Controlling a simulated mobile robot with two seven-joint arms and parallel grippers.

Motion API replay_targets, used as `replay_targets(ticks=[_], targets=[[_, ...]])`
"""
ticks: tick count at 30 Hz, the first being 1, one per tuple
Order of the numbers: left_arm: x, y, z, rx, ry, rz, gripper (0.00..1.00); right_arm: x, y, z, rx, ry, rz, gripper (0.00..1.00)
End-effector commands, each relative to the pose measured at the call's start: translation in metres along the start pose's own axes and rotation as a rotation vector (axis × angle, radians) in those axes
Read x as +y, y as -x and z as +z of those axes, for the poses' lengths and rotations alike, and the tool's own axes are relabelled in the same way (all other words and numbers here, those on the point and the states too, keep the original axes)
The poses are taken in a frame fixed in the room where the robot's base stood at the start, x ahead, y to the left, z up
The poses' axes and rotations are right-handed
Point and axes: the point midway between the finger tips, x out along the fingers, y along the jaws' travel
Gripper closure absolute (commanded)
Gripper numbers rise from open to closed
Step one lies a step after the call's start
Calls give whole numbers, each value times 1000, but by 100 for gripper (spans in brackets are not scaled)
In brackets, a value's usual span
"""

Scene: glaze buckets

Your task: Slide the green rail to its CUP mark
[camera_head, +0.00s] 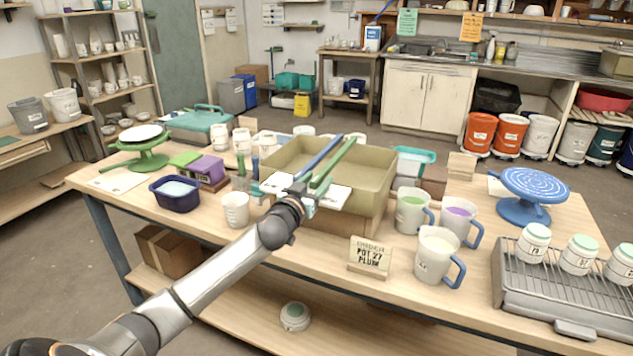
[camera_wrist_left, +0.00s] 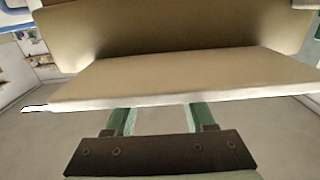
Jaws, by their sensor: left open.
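The green rail (camera_head: 334,163) lies across the top of a tan basin (camera_head: 375,172), running from the front rim to the back rim. A blue rail (camera_head: 320,156) lies beside it on the left. White cards sit at the front rim, one on the left (camera_head: 275,183) and one on the right (camera_head: 334,197); no lettering on them is readable. My left gripper (camera_head: 302,191) is open at the basin's front rim, by the near ends of the rails. In the left wrist view its green fingers (camera_wrist_left: 160,119) reach to the basin's pale edge (camera_wrist_left: 180,101), which hides their tips. My right gripper is out of view.
An order sign (camera_head: 370,257) and several mugs (camera_head: 436,258) stand right of the basin. A white cup (camera_head: 236,209), a dark blue tub (camera_head: 175,195) and a purple block (camera_head: 207,168) are on the left. A wire rack (camera_head: 560,290) holds jars at the right.

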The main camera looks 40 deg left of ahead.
Motion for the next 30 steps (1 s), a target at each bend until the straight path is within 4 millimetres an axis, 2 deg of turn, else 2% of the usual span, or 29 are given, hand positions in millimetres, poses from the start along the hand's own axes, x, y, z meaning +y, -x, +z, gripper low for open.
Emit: replay_targets(ticks=[5,11,24,30], targets=[[0,1,0,1,1,0,45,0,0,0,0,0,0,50],[0,17,1,-1,1,1,45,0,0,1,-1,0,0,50],[1,90,2,-2,1,1,45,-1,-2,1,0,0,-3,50],[0,114,1,-2,1,0,45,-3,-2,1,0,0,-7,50]])
